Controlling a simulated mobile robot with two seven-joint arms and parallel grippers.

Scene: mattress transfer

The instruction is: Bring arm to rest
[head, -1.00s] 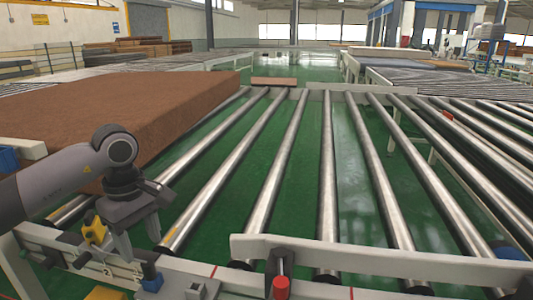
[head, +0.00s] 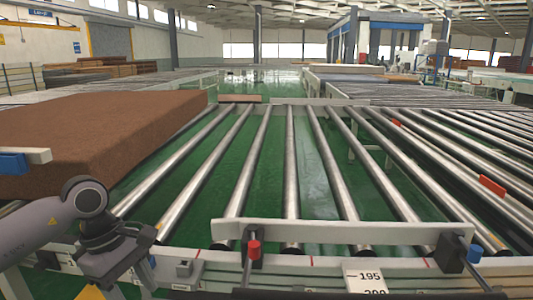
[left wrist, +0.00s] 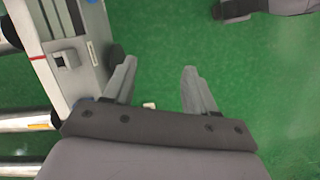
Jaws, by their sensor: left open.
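My left arm comes in from the left in the head view, in front of the conveyor's near rail. My left gripper (head: 138,290) points down there, its fingertips at the bottom of the picture. In the left wrist view the left gripper (left wrist: 158,82) is open and empty, its two fingers apart above the green floor. A brown mattress (head: 95,130) lies on the rollers at the left of the head view, beyond the arm and apart from the gripper. My right gripper is not in view.
The roller conveyor (head: 291,170) fills the middle, its rollers bare. A white rail (head: 340,232) with red and blue knobs runs along its near edge. In the left wrist view the conveyor frame (left wrist: 72,60) is close beside the left finger.

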